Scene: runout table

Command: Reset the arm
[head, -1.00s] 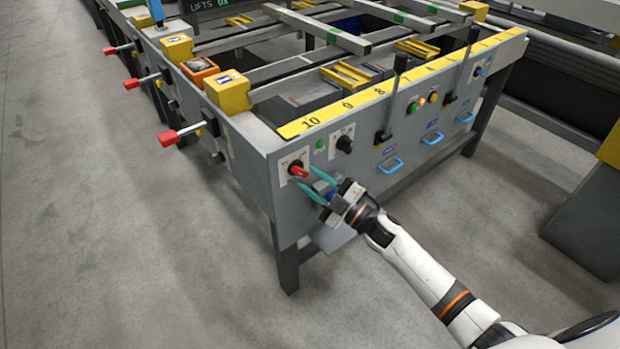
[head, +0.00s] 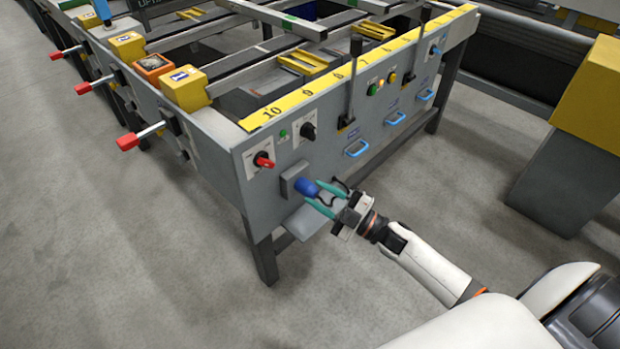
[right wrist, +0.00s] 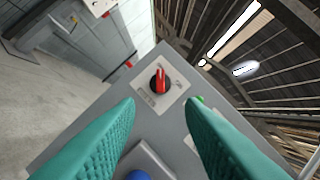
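My right gripper (head: 327,199) is in front of the panel at the near corner of the runout table (head: 216,138). Its two teal fingers are apart with nothing between them. The red-handled rotary switch (head: 263,161) is on the panel, up and left of the fingers. In the right wrist view the same switch (right wrist: 159,86) shows beyond the open fingers, its red handle pointing up. A blue plug (head: 306,188) on a grey box is just left of the fingertips; I cannot tell whether they touch it. My left gripper is not in view.
A black rotary knob (head: 308,131), a green button (head: 283,134), upright black levers (head: 352,85) and blue handles (head: 356,148) line the panel. Red-tipped levers (head: 128,141) stick out at left. A yellow and grey block (head: 575,130) stands at right. Floor between is clear.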

